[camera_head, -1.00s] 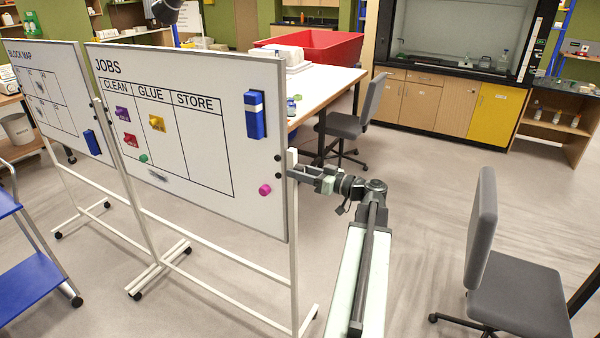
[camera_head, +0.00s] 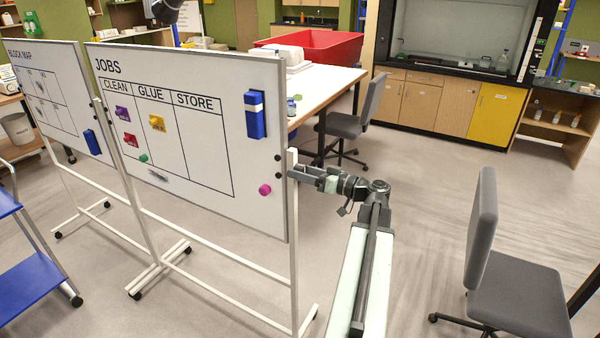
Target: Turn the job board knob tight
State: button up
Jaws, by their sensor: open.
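The job board (camera_head: 210,200) is a white panel headed JOBS, with columns CLEAN, GLUE and STORE, on a white wheeled frame. Small dark knobs (camera_head: 279,175) show at its right edge, beside the frame post. My gripper (camera_head: 294,173) is at that right edge, reaching in from the right at knob height. Its fingertips are small and partly hidden near the post, and I cannot tell whether they touch a knob. The jaws are open.
A block map board (camera_head: 60,100) stands at the left, beside a blue cart (camera_head: 35,285). A grey chair (camera_head: 515,295) is at the right, another (camera_head: 350,125) behind the board by a table (camera_head: 320,90). Floor between my arm and the right chair is clear.

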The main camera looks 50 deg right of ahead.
jog(key=v, duration=0.7)
jog(key=shift+s, duration=0.1)
